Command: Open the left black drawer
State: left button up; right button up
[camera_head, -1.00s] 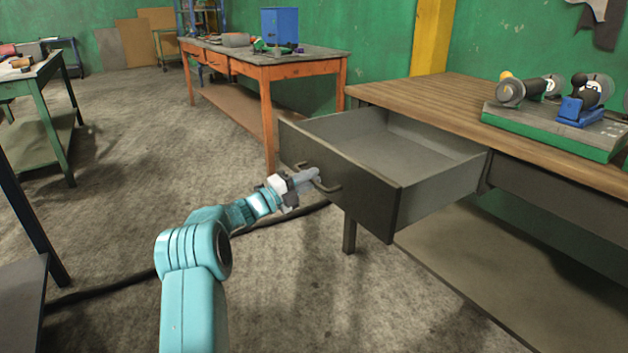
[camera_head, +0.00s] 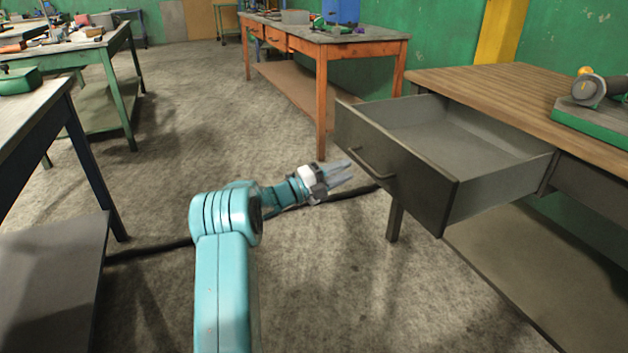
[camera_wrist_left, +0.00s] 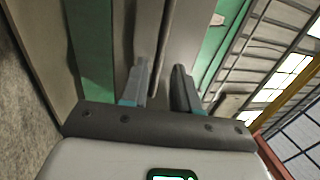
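The black drawer (camera_head: 392,170) is pulled far out of the wooden-topped workbench (camera_head: 500,85), and its empty grey inside shows. Its dark bar handle (camera_head: 372,163) is on the front face. My left gripper (camera_head: 348,172) is just left of the handle in the head view, apart from it, with nothing between its fingers. In the left wrist view the two fingers (camera_wrist_left: 160,88) stand apart with a gap between them. My right gripper is not in view.
An orange workbench (camera_head: 320,95) stands behind the drawer. A dark table (camera_head: 50,240) is at the left, with green benches beyond it. A black cable (camera_head: 150,248) lies on the floor. Open floor lies between the tables.

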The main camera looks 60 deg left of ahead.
pick_arm(q)
jog(key=p+v, duration=0.1)
jog(key=v, duration=0.9)
jog(key=w+d+f+n+g+y, duration=0.3)
jog(key=w+d+f+n, duration=0.9)
jog(key=w+f, duration=0.25)
jog(key=s+d+f+n+g+h, duration=0.1)
jog(key=s+d+f+n+g, duration=0.15)
jog(key=d+f, duration=0.5)
jog(key=s+d+f+n+g+h, duration=0.2)
jog(key=d+f+g, duration=0.2)
jog(key=d, duration=0.7)
jog(key=s+d+f+n+g+h, duration=0.1)
jog(key=s+d+f+n+g, duration=0.15)
jog(key=d+f, duration=0.45)
jog(key=s+d+n+g+h, duration=0.2)
jog(key=s+d+g, duration=0.6)
jog(key=s+d, duration=0.75)
notch_tip(320, 180, up, 29)
jog(key=p, duration=3)
jog(key=shift+s+a+f, duration=0.2)
jog(key=shift+s, duration=0.15)
